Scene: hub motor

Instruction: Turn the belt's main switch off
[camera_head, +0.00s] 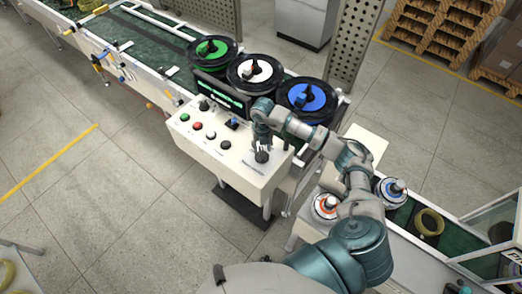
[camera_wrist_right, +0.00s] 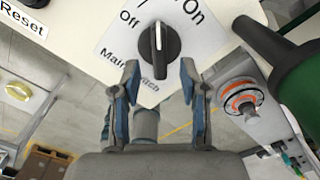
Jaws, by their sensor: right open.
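The main switch (camera_wrist_right: 159,48) is a black rotary knob with a white line, on a white label with "Off" at its upper left and "On" at its upper right. Its line points roughly up, between the two words. My right gripper (camera_wrist_right: 159,66) is open, one fingertip on each side of the knob's lower part, with gaps visible; whether it touches cannot be told. In the head view the switch (camera_head: 262,156) sits at the right end of the white control panel (camera_head: 232,163), with my right gripper (camera_head: 262,140) just above it. My left gripper is out of view.
Coloured buttons (camera_head: 197,125) and a small display stand left of the switch. Three reels, green, white and blue (camera_head: 307,97), stand behind the panel on the conveyor (camera_head: 150,50). A lower belt with more parts (camera_head: 428,222) runs at the right.

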